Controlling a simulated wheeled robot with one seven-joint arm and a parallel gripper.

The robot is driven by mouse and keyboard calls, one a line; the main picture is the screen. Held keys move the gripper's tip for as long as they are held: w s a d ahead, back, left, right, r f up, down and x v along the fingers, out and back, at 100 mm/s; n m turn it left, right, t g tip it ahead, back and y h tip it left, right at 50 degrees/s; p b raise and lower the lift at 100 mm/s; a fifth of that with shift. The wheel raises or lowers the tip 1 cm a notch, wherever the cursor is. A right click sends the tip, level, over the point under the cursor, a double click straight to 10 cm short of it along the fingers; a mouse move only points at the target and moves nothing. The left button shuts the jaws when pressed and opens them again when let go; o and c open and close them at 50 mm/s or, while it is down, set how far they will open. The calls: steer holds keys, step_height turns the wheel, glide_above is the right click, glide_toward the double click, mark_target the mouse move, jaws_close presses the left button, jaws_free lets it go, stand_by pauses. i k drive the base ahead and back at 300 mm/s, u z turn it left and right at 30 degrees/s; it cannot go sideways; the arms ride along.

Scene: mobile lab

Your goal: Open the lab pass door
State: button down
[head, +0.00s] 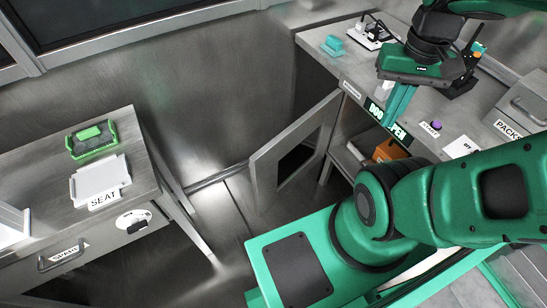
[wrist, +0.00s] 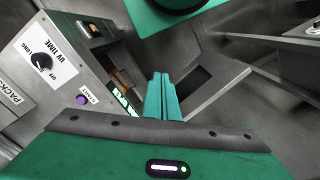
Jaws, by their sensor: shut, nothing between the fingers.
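The lab pass door (head: 258,172), a grey metal panel with a dark window, stands swung out from its cabinet at a wide angle. In the wrist view the door (wrist: 238,77) is to the right of my fingers. A lit green sign on the cabinet front (head: 374,108) appears to read "DOOR OPEN", partly hidden by my fingers. My gripper (head: 394,122) is shut and empty, pointing down in front of that sign, to the right of the door. In the wrist view the gripper (wrist: 160,76) has its teal fingers together. I cannot tell whether they touch anything.
An orange box (head: 390,150) sits inside the open cabinet. A purple start button (head: 437,126) is on the cabinet's front. A side table (head: 135,150) with a green-framed rack (head: 92,138) and a white tray (head: 100,178) stands left. Floor between table and door is clear.

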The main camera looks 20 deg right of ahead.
mark_target(276, 168)
steer(key=z, duration=0.2)
steer(key=k, duration=0.6)
steer(key=u, duration=0.5)
steer(key=k, duration=0.85)
steer(key=z, duration=0.2)
steer(key=i, duration=0.85)
steer(key=u, duration=0.1)
